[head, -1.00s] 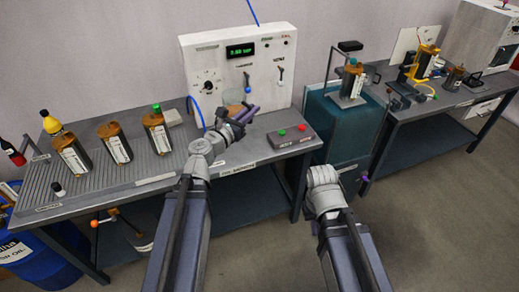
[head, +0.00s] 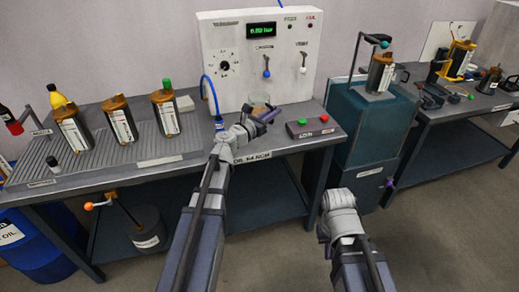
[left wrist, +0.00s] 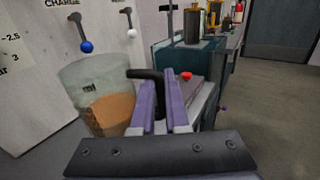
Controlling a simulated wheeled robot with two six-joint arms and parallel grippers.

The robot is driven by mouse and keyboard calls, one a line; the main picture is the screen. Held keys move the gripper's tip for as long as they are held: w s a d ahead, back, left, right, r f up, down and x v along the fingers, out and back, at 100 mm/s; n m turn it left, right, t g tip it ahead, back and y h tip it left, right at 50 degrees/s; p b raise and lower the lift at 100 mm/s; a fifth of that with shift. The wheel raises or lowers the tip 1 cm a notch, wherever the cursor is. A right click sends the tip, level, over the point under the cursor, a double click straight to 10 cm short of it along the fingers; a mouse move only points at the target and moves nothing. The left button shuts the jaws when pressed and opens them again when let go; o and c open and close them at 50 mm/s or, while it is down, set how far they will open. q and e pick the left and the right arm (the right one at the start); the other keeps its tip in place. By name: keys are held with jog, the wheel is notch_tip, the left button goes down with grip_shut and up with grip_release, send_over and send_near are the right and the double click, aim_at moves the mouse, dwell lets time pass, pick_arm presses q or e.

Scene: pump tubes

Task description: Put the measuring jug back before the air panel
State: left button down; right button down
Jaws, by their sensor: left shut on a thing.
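The measuring jug (left wrist: 98,92) is a clear cup with amber liquid and a black handle (left wrist: 148,75). In the head view the jug (head: 260,100) is partly hidden behind my left gripper (head: 266,115), close in front of the white air panel (head: 232,65). My left gripper's purple fingers (left wrist: 153,105) are shut on the handle, with the cup to their left. I cannot tell whether the jug's base touches the bench. The air panel also shows in the left wrist view (left wrist: 40,60). My right arm's wrist shows low in the head view; its fingers are hidden.
A control box (head: 314,127) with green and red buttons sits right of the jug on the grey bench (head: 190,151). A blue hose (head: 208,90) hangs left of it. Several amber canisters (head: 119,120) stand further left. A teal cabinet (head: 362,130) stands right of the bench.

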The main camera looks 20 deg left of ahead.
pick_arm(q)
jog(key=shift+f+b, duration=5.05)
jog(key=shift+b, duration=0.05)
jog(key=shift+r, duration=0.15)
jog(key=c, duration=1.4)
grip_release()
jog(key=shift+f, duration=0.2)
jog(key=o, duration=0.5)
jog(key=shift+r, duration=0.1)
